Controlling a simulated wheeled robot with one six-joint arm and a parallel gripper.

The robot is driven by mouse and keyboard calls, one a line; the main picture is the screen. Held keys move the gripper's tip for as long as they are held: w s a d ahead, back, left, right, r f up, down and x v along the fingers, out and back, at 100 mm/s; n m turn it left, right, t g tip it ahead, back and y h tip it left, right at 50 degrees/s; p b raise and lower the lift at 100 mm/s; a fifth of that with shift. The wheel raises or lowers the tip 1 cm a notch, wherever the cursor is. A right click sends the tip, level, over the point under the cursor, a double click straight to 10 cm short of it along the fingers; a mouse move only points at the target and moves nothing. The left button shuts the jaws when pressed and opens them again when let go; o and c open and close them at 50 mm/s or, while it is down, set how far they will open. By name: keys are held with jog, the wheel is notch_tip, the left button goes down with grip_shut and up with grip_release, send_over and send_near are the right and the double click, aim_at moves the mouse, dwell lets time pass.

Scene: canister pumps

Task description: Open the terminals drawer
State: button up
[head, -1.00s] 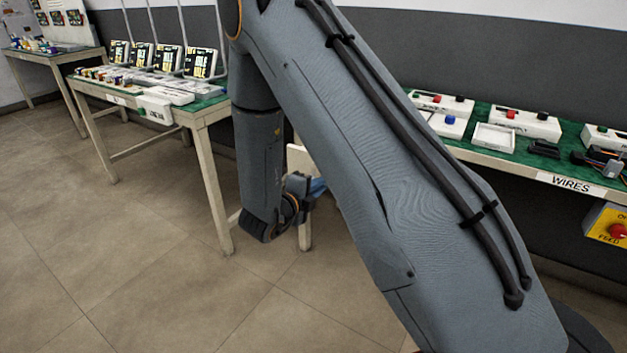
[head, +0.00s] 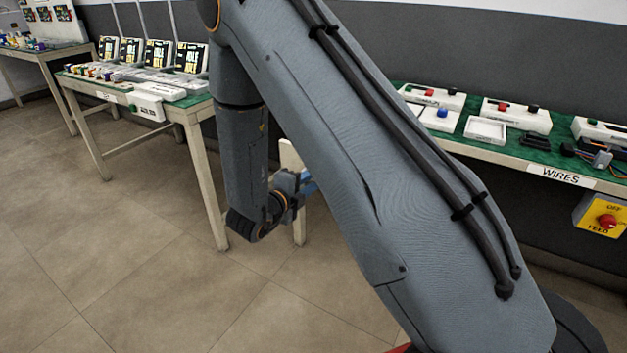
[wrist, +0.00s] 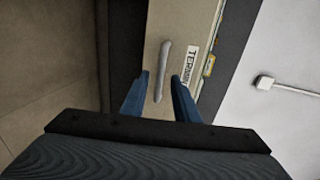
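The terminals drawer (wrist: 172,28) shows in the wrist view as a beige front with a white label, cut off to "TERMIN". Its grey bar handle (wrist: 165,55) runs lengthwise down the picture. My gripper (wrist: 160,76) is open, with one blue finger on each side of the handle's lower part. I see no finger clearly touching the handle, and cannot tell how deep the fingers reach around it. In the head view my gripper (head: 308,184) is mostly hidden behind my arm, with a bit of blue showing. The drawer appears closed, but its edges are partly out of view.
A green-topped bench (head: 545,158) labelled WIRES stands at the right with white boxes and a yellow FEED switch box (head: 600,216). Another table (head: 196,112) with screens stands at the left. The tiled floor (head: 130,250) between is clear.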

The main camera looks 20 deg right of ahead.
jog(key=v, duration=0.6)
jog(key=shift+a+r, duration=0.1)
jog(key=shift+a, duration=0.05)
